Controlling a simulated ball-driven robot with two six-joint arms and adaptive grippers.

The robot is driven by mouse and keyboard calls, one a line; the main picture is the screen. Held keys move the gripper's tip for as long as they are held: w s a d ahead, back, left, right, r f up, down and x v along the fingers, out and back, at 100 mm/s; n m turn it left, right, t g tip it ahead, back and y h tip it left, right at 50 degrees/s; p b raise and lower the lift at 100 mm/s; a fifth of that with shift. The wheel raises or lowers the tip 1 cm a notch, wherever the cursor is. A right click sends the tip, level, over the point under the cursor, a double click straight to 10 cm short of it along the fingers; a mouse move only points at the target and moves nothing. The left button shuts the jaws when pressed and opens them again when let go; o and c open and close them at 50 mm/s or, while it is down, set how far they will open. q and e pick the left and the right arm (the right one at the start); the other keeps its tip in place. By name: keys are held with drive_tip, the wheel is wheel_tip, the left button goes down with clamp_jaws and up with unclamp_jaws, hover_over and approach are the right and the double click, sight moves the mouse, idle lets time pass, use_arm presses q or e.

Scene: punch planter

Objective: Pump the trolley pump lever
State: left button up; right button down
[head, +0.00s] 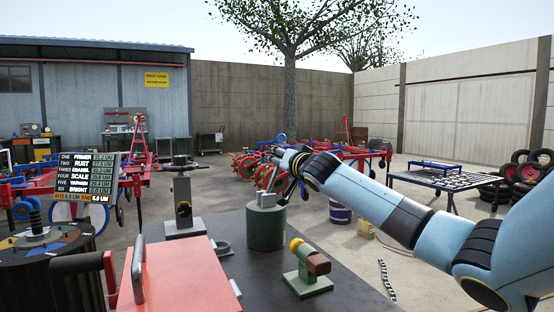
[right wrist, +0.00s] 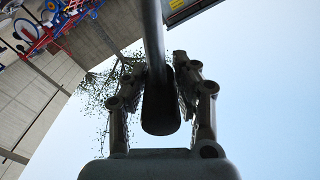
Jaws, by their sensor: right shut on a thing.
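The pump is a dark green cylinder (head: 266,228) with a grey metal head (head: 267,200), standing on the dark tabletop in the head view. My right gripper (head: 283,168) is just above the pump head, its arm reaching in from the right. In the right wrist view, my right gripper (right wrist: 160,68) is shut around a dark lever (right wrist: 154,35), with a finger on each side. The lever's rounded end (right wrist: 160,115) points back toward the palm. In the head view the gripper hides most of the lever. My left gripper is not in view.
On the dark tabletop (head: 240,275) stand a green-based fixture (head: 307,268), a grey post stand (head: 184,212) and a red box (head: 180,275) with a grey handle. A round dark stand (head: 40,268) and a score board (head: 84,179) are at left. Farm machines stand behind.

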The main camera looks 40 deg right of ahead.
drive_tip(key=shift+d+f, duration=0.15)
drive_tip(key=shift+f, duration=0.15)
drive_tip(key=c, duration=1)
unclamp_jaws()
drive_tip(key=shift+s+d, duration=0.1)
drive_tip(key=shift+d, duration=0.05)
drive_tip(key=shift+r, duration=0.1)
drive_tip(key=v, duration=1.2)
drive_tip(key=shift+a, duration=0.2)
